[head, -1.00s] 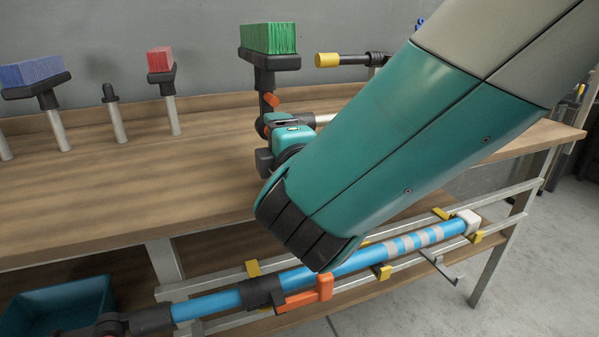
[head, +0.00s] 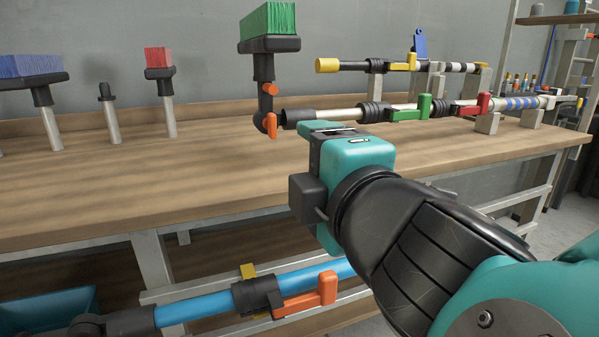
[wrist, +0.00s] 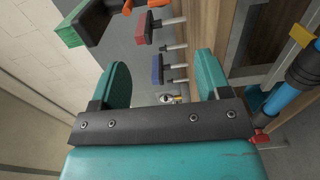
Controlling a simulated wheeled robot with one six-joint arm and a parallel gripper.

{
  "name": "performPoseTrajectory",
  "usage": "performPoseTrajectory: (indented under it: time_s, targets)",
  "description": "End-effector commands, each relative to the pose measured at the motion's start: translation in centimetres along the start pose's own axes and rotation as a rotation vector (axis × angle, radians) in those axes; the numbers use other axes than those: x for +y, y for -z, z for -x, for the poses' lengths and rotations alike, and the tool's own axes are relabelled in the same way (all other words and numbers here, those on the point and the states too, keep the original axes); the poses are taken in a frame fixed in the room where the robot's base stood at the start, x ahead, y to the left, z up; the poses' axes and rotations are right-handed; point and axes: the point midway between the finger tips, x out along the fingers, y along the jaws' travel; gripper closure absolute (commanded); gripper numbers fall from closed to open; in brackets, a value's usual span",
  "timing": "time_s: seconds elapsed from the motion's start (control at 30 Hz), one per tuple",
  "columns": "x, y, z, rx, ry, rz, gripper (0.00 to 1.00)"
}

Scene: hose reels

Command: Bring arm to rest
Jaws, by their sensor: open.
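My gripper (wrist: 160,88) shows in the wrist view with its two teal fingers spread wide apart and nothing between them. In the head view my teal and black wrist is in front of the workbench (head: 100,200), right of the middle, and it hides part of the bench edge. The fingertips are mostly hidden there. A brush head with green bristles (head: 268,20) on a black joint with orange levers stands close behind my gripper. It also shows at the upper left of the wrist view (wrist: 68,34).
A pole with green (head: 424,106) and red levers lies on grey blocks. A yellow-capped pole (head: 327,65) lies behind it. Red (head: 158,58) and blue (head: 30,66) brushes stand at left.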

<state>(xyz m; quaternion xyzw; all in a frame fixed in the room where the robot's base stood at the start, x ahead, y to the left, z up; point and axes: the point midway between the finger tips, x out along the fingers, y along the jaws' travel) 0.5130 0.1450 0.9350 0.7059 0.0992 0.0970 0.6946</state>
Motion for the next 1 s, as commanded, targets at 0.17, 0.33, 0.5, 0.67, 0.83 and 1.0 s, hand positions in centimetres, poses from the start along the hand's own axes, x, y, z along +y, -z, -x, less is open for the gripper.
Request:
performPoseTrajectory:
  time_s: [0.17,0.33,0.5,0.67,0.83,1.0]
  targets:
    - [0.0,0.0,0.0,0.000,0.000,0.000,0.30]
    - [-2.0,-2.3,-0.8,-0.074,0.105,-0.096,0.30]
    - [-8.8,-7.9,-0.6,-0.307,0.445,-0.430,0.30]
    - [-13.8,-9.9,2.9,-0.511,0.791,-0.778,0.30]
    - [-15.2,-9.1,7.3,-0.629,1.088,-1.039,0.30]
    - [-14.4,-7.9,10.9,-0.676,1.296,-1.179,0.30]
